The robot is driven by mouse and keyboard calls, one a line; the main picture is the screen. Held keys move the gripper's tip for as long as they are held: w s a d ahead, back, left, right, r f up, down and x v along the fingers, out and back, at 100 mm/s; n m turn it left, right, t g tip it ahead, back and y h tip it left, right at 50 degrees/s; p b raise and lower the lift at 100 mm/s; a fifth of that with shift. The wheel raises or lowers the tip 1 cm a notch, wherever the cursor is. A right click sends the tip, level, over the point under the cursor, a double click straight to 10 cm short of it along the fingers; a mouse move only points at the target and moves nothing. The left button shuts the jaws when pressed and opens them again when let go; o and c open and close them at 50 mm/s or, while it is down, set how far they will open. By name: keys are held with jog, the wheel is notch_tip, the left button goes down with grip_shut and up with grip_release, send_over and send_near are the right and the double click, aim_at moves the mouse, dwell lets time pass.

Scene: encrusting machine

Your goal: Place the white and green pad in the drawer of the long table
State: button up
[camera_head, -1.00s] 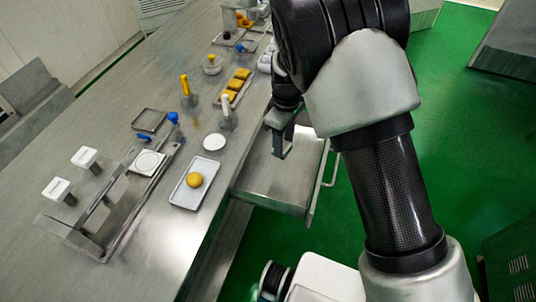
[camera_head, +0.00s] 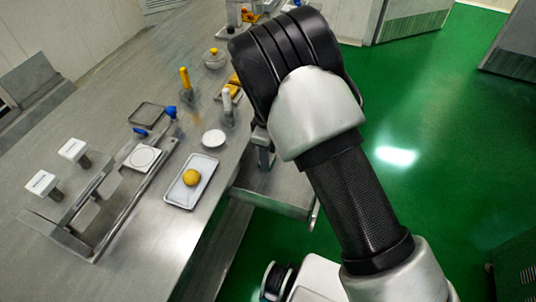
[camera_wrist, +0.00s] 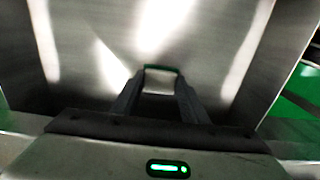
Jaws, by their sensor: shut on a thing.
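The white and green pad (camera_wrist: 159,82) is between the fingertips of my gripper (camera_wrist: 161,76) in the wrist view, its green edge at the far side. My gripper is shut on it. The drawer (camera_head: 285,207) of the long table (camera_head: 145,245) is pulled out on the table's right side. In the wrist view the drawer's bare metal inside (camera_wrist: 95,60) lies beneath the pad; I cannot tell whether the pad touches it. In the head view my arm hides much of the drawer and the pad; only part of my gripper (camera_head: 264,158) shows.
A white tray with a yellow ball (camera_head: 191,177) stands near the table edge, beside a white round dish (camera_head: 213,138). A metal scale-like stand (camera_head: 75,240) is at the left. Green floor (camera_head: 440,130) is open to the right.

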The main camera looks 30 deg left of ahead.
jog(key=o, duration=1)
jog(key=shift+o, duration=0.2)
notch_tip(320, 180, up, 12)
jog(key=p, duration=0.1)
jog(key=shift+p, duration=0.35)
jog(key=shift+r, duration=0.1)
